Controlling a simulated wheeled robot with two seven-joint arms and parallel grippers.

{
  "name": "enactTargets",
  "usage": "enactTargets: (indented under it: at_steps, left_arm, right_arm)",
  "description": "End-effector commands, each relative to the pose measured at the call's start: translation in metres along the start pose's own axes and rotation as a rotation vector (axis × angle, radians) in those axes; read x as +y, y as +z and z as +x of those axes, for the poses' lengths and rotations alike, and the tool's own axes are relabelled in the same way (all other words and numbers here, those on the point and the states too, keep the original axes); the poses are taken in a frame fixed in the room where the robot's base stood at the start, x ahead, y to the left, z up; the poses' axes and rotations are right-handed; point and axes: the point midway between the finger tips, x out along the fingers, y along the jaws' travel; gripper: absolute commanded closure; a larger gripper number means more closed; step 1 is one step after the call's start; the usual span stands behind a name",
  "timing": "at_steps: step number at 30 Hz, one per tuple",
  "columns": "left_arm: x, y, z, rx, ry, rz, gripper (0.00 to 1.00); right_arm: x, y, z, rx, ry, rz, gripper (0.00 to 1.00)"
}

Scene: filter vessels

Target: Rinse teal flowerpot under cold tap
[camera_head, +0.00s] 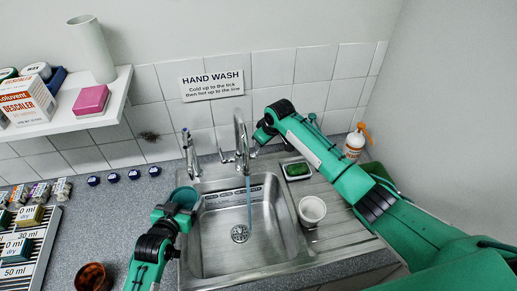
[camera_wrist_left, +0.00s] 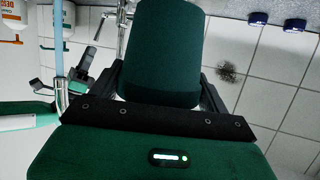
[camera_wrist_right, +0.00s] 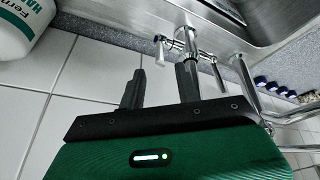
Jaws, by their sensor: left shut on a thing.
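The teal flowerpot (camera_head: 186,197) is at the left rim of the sink (camera_head: 215,258), with its opening upward in the head view. My left gripper (camera_head: 174,212) is shut on it; in the left wrist view the pot (camera_wrist_left: 167,50) sits between the fingers. A blue water stream (camera_head: 248,195) falls from the middle tap (camera_head: 241,135) into the sink, to the right of the pot and apart from it. My right gripper (camera_wrist_right: 160,85) is open and empty near the tap; a lever handle (camera_wrist_right: 160,48) shows just beyond its fingertips.
A second tap (camera_head: 190,155) stands at the back left. A white cup (camera_head: 312,210) and a green sponge in a dish (camera_head: 297,170) are on the drainer. A brown pot (camera_head: 92,277) is at the front left. An orange-topped bottle (camera_head: 355,143) stands at the back right.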

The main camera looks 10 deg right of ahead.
Motion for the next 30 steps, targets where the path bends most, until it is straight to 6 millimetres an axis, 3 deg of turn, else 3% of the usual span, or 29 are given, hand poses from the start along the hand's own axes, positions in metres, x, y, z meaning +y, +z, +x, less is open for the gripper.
enactTargets:
  at_steps: [3,15,30]
  left_arm:
    - [0.0,0.015,0.005,0.0,0.0,0.0,0.44]
    - [0.0,0.054,0.02,0.001,0.0,0.0,0.44]
    - [0.0,0.067,0.025,0.001,0.0,0.0,0.44]
  right_arm:
    - [-0.001,0.002,0.022,0.002,0.0,-0.001,0.67]
    - [0.0,0.002,0.057,0.001,0.001,-0.001,0.67]
    - [0.0,0.0,0.068,0.001,0.001,-0.001,0.67]
